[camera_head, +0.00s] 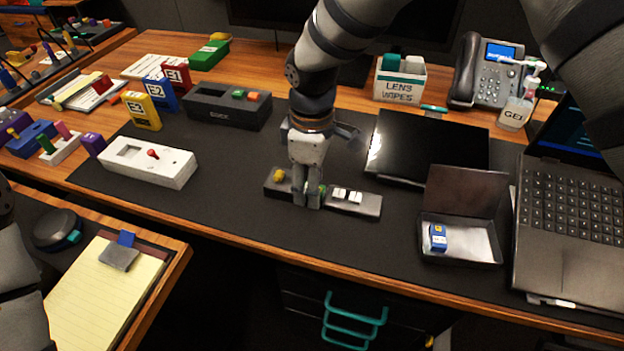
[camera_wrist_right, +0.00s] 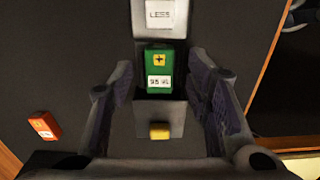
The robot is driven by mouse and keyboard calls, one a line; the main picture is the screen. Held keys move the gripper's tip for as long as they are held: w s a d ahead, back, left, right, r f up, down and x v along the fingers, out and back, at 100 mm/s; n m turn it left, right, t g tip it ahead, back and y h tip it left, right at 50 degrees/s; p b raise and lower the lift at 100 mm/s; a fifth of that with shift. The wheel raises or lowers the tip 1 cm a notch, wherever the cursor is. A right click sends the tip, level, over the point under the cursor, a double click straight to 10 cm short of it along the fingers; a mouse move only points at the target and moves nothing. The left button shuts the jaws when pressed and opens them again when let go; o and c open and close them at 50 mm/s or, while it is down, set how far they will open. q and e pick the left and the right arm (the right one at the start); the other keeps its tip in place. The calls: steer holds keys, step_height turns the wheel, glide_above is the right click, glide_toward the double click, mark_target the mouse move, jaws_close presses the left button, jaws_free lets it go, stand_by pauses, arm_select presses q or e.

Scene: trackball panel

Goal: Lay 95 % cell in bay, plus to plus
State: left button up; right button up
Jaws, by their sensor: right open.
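The green cell (camera_wrist_right: 160,68) has a yellow plus mark and a label that reads like 95 %. It lies in line with the dark panel (camera_wrist_right: 183,120), between the white LESS key (camera_wrist_right: 160,18) and a yellow knob (camera_wrist_right: 159,131). Its plus mark is toward the LESS key; any mark in the bay is hidden. My right gripper (camera_wrist_right: 165,85) is open, one finger on each side of the cell, with gaps visible. In the head view the right gripper (camera_head: 313,198) points down over the panel (camera_head: 360,204) and hides most of the cell. My left gripper is out of view.
A dark block (camera_head: 215,108) holding a green and an orange piece stands behind left. A white box (camera_head: 148,162) with a red knob is at left. An open tray (camera_head: 470,250) with a blue cell is at right. The mat in front is clear.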

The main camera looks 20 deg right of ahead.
step_height(320, 180, up, 12)
stand_by(0.3)
stand_by(0.3)
